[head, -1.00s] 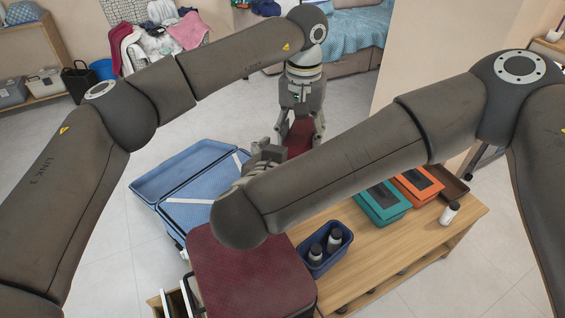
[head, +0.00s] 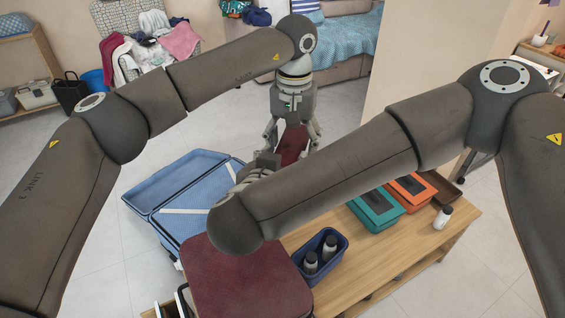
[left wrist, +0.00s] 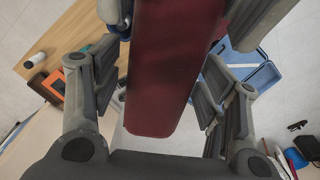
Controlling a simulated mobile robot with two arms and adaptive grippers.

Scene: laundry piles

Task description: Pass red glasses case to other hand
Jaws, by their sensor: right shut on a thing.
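The red glasses case (head: 293,143) is dark red and hangs between the two grippers in the middle of the head view. My right gripper (head: 265,160) is shut on it, partly hidden by my right arm. My left gripper (head: 292,138) points down from above, its fingers spread on either side of the case. In the left wrist view the case (left wrist: 170,75) runs between the left gripper's fingers (left wrist: 160,95), which stand apart from its sides. The case's far end is hidden.
An open blue suitcase (head: 150,187) lies on the floor at left. A dark red suitcase (head: 245,285) is in front.

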